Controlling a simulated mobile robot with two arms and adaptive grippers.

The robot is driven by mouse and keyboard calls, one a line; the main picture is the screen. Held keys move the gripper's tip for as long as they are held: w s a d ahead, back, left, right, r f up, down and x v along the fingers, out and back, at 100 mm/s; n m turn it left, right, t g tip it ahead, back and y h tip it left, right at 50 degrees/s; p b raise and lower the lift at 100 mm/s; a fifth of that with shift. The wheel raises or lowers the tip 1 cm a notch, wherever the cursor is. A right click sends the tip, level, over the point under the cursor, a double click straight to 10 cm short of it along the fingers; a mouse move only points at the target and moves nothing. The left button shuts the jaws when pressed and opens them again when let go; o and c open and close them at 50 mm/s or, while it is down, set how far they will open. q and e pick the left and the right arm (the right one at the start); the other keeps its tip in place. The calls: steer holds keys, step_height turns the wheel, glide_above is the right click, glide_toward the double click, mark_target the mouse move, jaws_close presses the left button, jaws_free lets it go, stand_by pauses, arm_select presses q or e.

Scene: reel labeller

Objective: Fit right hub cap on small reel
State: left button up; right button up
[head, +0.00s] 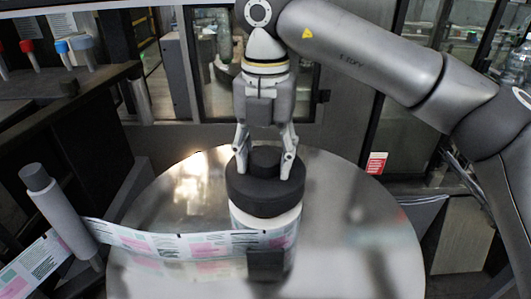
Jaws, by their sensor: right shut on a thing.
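The black hub cap (265,194) is a wide round disc with a raised knob (265,158) in its middle. My right gripper (265,165) points straight down from above, its two fingers shut on the knob from either side. The small reel (267,222) stands upright on the round metal table, directly below the cap. Its white upper part shows just under the cap, and label web wraps around it. I cannot tell whether the cap is fully seated, as its underside is hidden. My left gripper is not in view.
The shiny round table (370,235) has free room on its right. The printed label web (165,245) runs left from the reel to a grey roller post (62,212). A dark block (266,263) stands in front of the reel. A dark shelf (60,105) is at the left.

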steer(key=shift+f+b, duration=1.1)
steer(key=shift+f, duration=0.3)
steer(key=o, duration=1.3)
steer(key=shift+r, duration=0.1)
step_height(320, 180, up, 12)
steer(key=shift+f, duration=0.1)
